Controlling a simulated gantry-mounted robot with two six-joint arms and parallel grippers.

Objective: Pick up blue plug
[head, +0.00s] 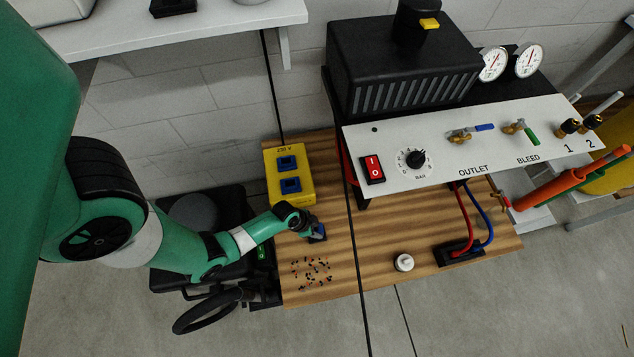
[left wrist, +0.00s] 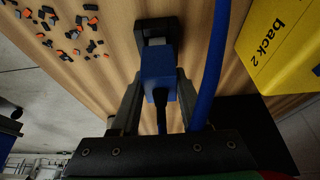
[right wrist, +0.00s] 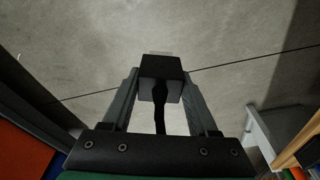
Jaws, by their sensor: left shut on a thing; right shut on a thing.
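My left gripper (head: 309,227) is low over the wooden bench, right of and below the yellow 230 V box (head: 302,200). It is shut on the blue plug (head: 318,233). In the left wrist view the blue plug (left wrist: 157,78) sits between the two fingers, its dark cable running back toward the palm. A dark block (left wrist: 157,28) is just beyond the plug's front; I cannot tell whether they touch. My right gripper (right wrist: 160,85) shows only in its wrist view, shut on a black plug (right wrist: 161,68) with a black cable, above the grey floor.
A blue hose (left wrist: 212,65) passes close beside the left gripper. Small orange and dark pieces (head: 312,272) lie scattered on the bench (head: 350,285). A white knob (head: 404,262) and a dark fitting with red and blue hoses (head: 460,254) stand farther right, under the panel (head: 450,150).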

